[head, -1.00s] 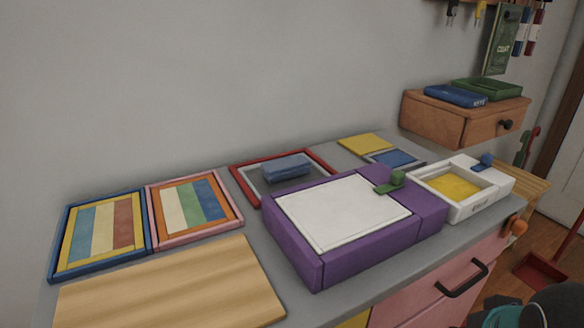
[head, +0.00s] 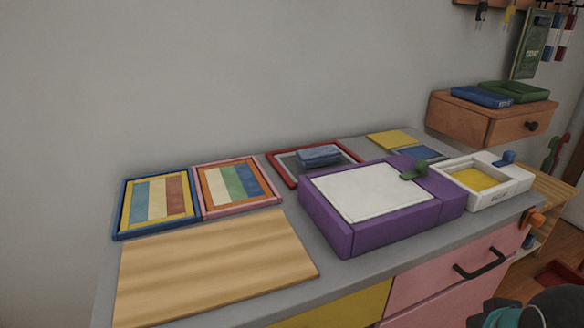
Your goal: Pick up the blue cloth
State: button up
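A folded blue cloth (head: 319,155) lies inside a red-framed tray (head: 281,172) at the back of the grey counter (head: 330,260), in the head view. The purple box (head: 385,221) with a white top stands in front of the tray and hides part of its near side. A dark, rounded part with a teal piece, likely of my own arm, shows at the bottom right corner. My gripper's fingers are not seen.
Two striped framed boards (head: 156,204) and a wooden board (head: 215,264) cover the counter's left. A white box with yellow inside (head: 480,180) stands right of the purple box. A wooden drawer (head: 490,119) is mounted on the wall above. Pink drawers (head: 450,275) are below.

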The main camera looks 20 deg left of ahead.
aim_at(316, 157)
jog(key=u, duration=0.45)
jog(key=k, duration=1.05)
jog(key=u, duration=0.2)
jog(key=i, duration=0.75)
jog(key=u, duration=0.05)
